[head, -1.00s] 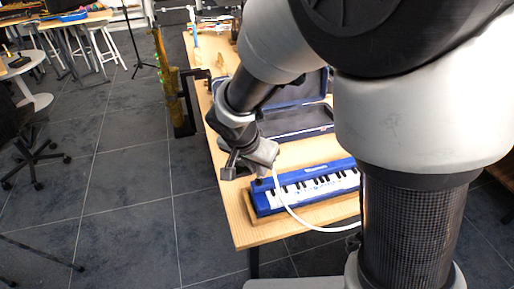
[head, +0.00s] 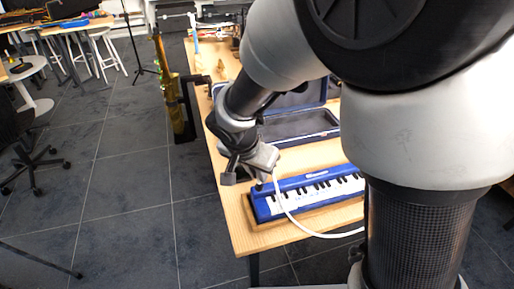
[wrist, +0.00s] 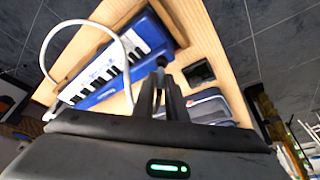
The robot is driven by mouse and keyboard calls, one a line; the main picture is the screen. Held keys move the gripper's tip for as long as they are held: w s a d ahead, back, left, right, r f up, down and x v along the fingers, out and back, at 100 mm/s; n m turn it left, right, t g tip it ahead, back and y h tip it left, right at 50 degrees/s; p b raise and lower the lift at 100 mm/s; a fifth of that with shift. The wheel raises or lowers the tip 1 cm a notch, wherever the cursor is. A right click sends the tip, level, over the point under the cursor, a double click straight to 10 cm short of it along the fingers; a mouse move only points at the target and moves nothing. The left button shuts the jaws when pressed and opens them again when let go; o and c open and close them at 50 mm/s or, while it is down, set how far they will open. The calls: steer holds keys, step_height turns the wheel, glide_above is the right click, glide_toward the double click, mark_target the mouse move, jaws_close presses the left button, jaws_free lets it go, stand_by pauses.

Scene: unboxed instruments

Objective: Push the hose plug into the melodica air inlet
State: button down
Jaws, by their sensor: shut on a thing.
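The blue melodica (head: 310,192) with white and black keys lies on a wooden base on the table. It also shows in the wrist view (wrist: 118,65). My gripper (head: 262,180) is over the melodica's left end in the head view. In the wrist view my gripper (wrist: 161,78) has its dark fingers close together, with a small grey-blue tip, seemingly the hose plug (wrist: 162,61), between their ends near the melodica's end. The white hose (head: 291,216) runs from my gripper in a loop across the melodica; it arcs in the wrist view (wrist: 98,22). The air inlet cannot be made out.
The wooden table (head: 236,215) has an open dark instrument case (head: 300,124) behind the melodica. A small dark block (wrist: 198,72) lies near the melodica's end in the wrist view. A brass saxophone (head: 176,95) stands beside the table.

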steer(key=shift+f+b, duration=1)
steer(key=shift+b, duration=0.15)
stand_by(0.4)
steer(key=c, duration=1.7)
jaws_free()
steer(key=p+v, duration=0.4)
steer(key=v, duration=1.3)
steer(key=s+d+r+n+t+y, duration=0.1)
steer(key=s+d+r+n, duration=0.15)
steer(key=s+d, duration=0.4)
steer(key=s+d+r+n+t+y, duration=0.1)
steer(key=s+d+r+n, duration=0.2)
steer(key=d, duration=0.6)
steer(key=r+p, duration=1)
steer(key=p, duration=0.1)
steer(key=s+r+p, duration=0.1)
steer(key=r+p, duration=0.4)
steer(key=r, duration=0.1)
steer(key=shift+d, duration=0.3)
